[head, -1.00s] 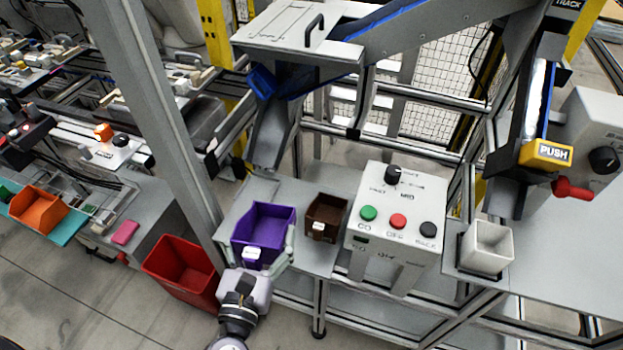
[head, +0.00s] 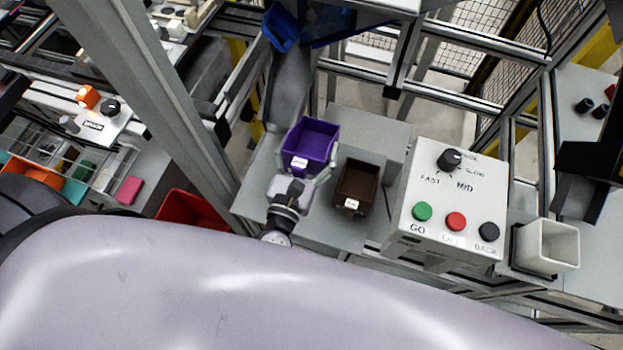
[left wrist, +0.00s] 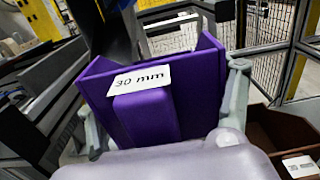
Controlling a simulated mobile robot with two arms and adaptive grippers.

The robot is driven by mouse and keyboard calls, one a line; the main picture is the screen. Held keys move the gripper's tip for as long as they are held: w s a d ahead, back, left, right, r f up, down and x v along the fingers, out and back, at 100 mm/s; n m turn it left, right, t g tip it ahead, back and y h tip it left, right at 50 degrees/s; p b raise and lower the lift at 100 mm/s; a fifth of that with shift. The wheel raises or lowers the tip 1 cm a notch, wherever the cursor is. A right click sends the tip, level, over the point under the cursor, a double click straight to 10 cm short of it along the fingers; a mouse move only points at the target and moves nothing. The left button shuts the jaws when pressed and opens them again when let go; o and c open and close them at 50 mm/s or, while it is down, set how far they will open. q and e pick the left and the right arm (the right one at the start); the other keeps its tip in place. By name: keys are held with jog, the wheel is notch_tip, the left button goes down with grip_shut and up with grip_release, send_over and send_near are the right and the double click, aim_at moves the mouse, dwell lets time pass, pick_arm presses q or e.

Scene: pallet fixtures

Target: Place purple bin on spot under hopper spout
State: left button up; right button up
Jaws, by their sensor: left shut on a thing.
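The purple bin (head: 318,140) is near the back left of the grey table, just in front of the lower end of the hopper's metal spout (head: 288,95). Its front label reads "30 mm" in the left wrist view, where the bin (left wrist: 150,112) fills the middle. My left gripper (head: 301,172) is shut on the bin from its front, one finger along each side; the fingers also show in the left wrist view (left wrist: 165,105). I cannot tell whether the bin's base touches the table. The spot under it is hidden. My right gripper is not in view.
A brown bin (head: 357,183) stands close to the right of the purple bin. Right of it are the button box (head: 450,205) and a white bin (head: 548,248).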

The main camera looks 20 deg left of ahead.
pick_arm(q)
notch_tip(320, 180, down, 12)
jog(key=b, duration=1)
jog(key=shift+w+f, duration=0.1)
jog(key=shift+f, duration=0.25)
jog(key=shift+a+r, duration=0.1)
jog(key=shift+r, duration=0.05)
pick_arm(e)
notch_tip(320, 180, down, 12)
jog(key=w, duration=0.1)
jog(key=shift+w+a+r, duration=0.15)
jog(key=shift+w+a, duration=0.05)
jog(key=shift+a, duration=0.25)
pick_arm(q)
jog(key=shift+f+b, duration=0.25)
jog(key=shift+b, duration=0.1)
jog(key=o, duration=1)
jog(key=shift+c, duration=0.2)
